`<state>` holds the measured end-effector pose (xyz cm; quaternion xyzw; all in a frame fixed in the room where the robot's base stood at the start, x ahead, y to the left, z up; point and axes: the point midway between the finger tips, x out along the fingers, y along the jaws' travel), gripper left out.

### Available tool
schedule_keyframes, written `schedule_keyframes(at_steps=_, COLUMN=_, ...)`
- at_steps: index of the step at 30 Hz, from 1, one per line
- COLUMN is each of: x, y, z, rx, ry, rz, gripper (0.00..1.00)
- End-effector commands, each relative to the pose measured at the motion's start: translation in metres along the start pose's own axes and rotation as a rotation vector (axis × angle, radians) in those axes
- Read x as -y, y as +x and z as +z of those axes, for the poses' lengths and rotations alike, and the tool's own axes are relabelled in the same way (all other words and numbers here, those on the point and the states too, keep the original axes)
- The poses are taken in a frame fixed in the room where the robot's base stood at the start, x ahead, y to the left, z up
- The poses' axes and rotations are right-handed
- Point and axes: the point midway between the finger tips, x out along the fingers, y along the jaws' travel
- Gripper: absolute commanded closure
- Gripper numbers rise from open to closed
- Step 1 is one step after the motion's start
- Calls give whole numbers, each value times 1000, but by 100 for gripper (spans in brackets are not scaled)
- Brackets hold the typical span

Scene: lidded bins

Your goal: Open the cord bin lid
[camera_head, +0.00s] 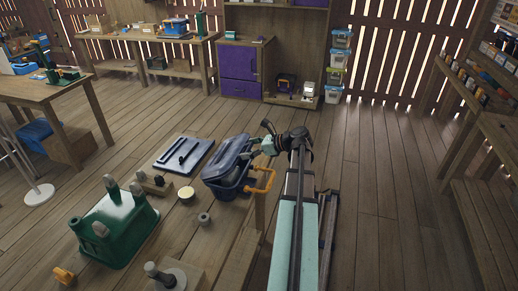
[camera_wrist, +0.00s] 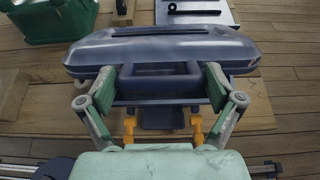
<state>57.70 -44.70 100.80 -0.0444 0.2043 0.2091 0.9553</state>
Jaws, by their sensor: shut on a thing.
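In the head view my gripper (camera_head: 252,148) reaches the lid from the right.
Workbenches stand at the left, back and right. The floor right of my arm is clear.

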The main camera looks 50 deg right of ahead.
Motion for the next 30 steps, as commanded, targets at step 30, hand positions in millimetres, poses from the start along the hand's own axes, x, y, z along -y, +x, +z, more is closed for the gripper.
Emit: schedule_keyframes(at_steps=30, x=8, y=60, z=119, rx=14, ry=1, rz=-1, gripper=71)
